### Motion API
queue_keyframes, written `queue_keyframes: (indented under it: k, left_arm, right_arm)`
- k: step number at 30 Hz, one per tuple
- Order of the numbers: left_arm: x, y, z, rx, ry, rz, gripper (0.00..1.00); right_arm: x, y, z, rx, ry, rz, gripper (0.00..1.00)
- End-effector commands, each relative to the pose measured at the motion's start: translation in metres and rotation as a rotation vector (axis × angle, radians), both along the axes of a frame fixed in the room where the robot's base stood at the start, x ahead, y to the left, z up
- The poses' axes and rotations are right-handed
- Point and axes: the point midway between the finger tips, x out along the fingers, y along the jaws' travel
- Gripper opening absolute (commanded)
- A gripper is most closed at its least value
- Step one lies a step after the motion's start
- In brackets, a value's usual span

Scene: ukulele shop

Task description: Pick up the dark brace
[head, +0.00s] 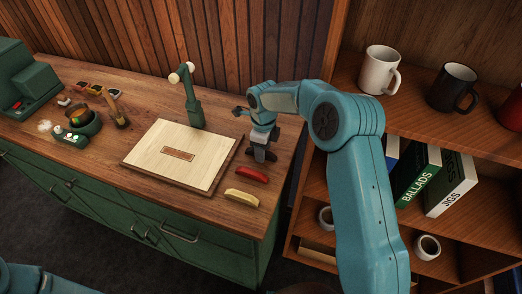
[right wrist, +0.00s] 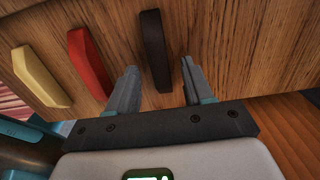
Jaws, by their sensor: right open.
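The dark brace (right wrist: 153,45) lies on the wooden bench top in the right wrist view, a long narrow bar. My right gripper (right wrist: 159,72) is open and empty, with one finger to each side of the brace's near end in that picture. I cannot tell how far the fingertips are above the wood. In the head view my right gripper (head: 261,155) points down over the bench's right end, and the dark brace cannot be made out there. My left gripper is out of view.
A red brace (head: 251,174) and a cream brace (head: 241,197) lie beside the gripper. A pale board (head: 160,140) and green stand (head: 193,105) are to the left. The shelf (head: 420,125) with mugs and books stands close on the right.

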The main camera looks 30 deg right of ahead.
Motion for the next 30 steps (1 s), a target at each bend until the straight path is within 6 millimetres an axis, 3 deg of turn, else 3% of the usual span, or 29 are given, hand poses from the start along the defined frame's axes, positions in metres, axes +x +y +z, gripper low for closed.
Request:
queue_keyframes:
  k: [3,10,14,15,25,30]
  left_arm:
    - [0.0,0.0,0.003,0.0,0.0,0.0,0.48]
    - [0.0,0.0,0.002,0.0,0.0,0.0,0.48]
    - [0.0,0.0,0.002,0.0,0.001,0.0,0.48]
    - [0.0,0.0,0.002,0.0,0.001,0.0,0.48]
    - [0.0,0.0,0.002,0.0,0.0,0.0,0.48]
    - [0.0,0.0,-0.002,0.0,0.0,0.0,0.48]
  right_arm:
    - [0.001,0.0,-0.009,0.0,0.0,0.0,0.51]
    - [0.001,0.0,-0.011,0.0,-0.001,-0.001,0.48]
    - [0.001,0.0,-0.011,0.0,-0.001,0.0,0.06]
    - [0.001,0.0,-0.011,0.0,0.0,0.0,0.0]
    - [0.001,0.0,-0.009,0.0,-0.001,0.0,0.0]
    - [0.002,0.0,0.004,-0.001,-0.003,0.0,0.0]
